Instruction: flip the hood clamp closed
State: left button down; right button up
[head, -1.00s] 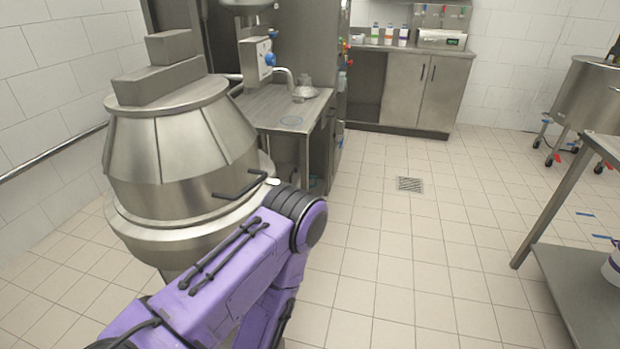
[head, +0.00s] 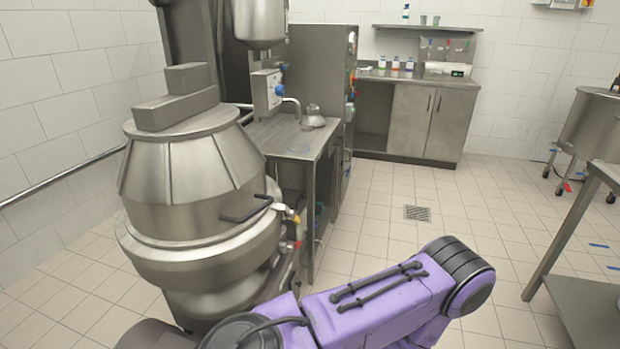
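The steel hood (head: 185,175) is a large conical cover on the left. It sits on a round steel body, and its black bar handle (head: 246,210) faces front right. Just right of the handle, at the rim, is a small pale fitting (head: 283,208) with yellow and red parts by it. It may be the hood clamp, but it is too small to tell whether it is open or closed. My purple left arm crosses the lower middle of the view, in front of the machine. Neither gripper is in view.
A steel worktop (head: 290,137) adjoins the hood's right side. A cabinet (head: 420,118) stands at the back wall. A steel table (head: 590,300) is at the right edge. Tiled floor with a drain (head: 417,213) lies open in the middle.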

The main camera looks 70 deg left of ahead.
aim_at(289, 212)
jog(key=u, duration=0.05)
jog(key=i, duration=0.75)
jog(key=u, duration=1.85)
